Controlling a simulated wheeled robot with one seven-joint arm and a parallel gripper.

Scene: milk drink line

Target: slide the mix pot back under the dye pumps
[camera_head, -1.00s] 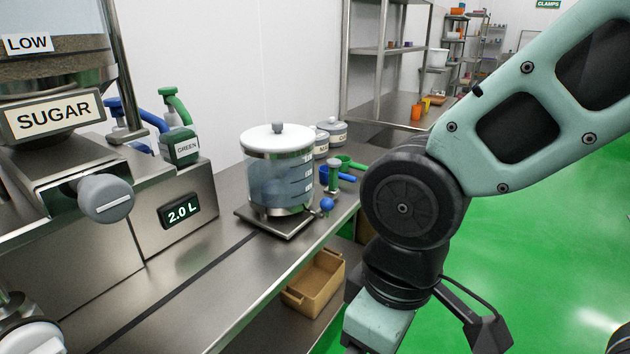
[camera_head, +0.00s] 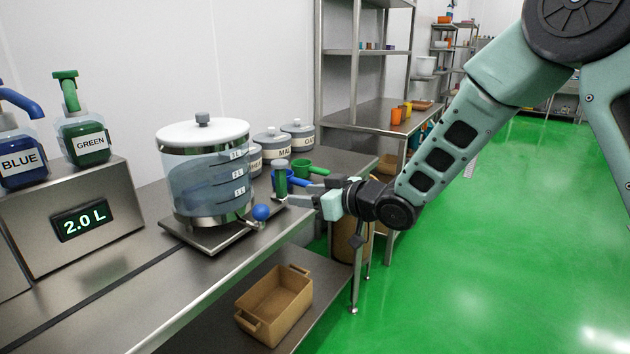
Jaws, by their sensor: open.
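The mix pot (camera_head: 208,182) is a clear vessel with a white lid, litre marks and bluish liquid. It stands upright on a metal sled plate (camera_head: 186,236) on the counter, to the right of the dye pumps. An upright green handle (camera_head: 280,180) with a grey cap rises at the plate's right side. The blue pump (camera_head: 18,150) and green pump (camera_head: 82,135) stand on a steel box at the left. My gripper (camera_head: 286,194) is open, pointing left at the green handle. Its fingertips are beside the handle; I cannot tell whether they straddle or touch it.
A tap with a blue ball (camera_head: 260,212) sticks out at the pot's front. Labelled canisters (camera_head: 271,143) and blue and green scoops (camera_head: 302,168) stand close behind the handle. A brown bin (camera_head: 275,306) sits below. The counter between pot and pump box is clear.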

